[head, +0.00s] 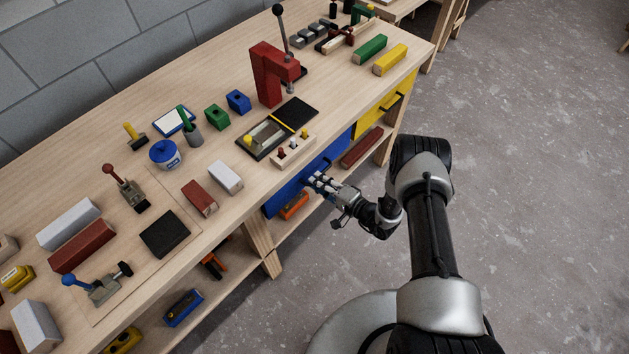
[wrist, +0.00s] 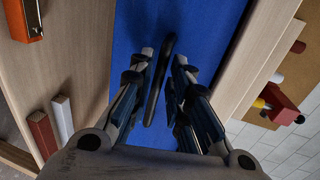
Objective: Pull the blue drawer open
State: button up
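The blue drawer (head: 334,160) sits under the front edge of the workbench, and its front looks flush with the bench. In the wrist view its blue front (wrist: 208,22) fills the middle. Its dark bar handle (wrist: 156,90) stands out from the front. My gripper (head: 313,181) is at the drawer front. In the wrist view my gripper (wrist: 164,62) has its fingers apart, one on each side of the handle. The handle lies closer to the left finger, with a visible gap to the right one. Contact cannot be told.
A yellow drawer (head: 384,103) is to the right of the blue one. A red press (head: 268,76), a dark tray and a pale block with pegs (head: 292,150) stand on the bench above. An orange item (head: 293,206) lies on the shelf below. The floor in front is clear.

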jog(key=shift+x, duration=1.25)
jog(key=shift+c, duration=0.3)
grip_shut()
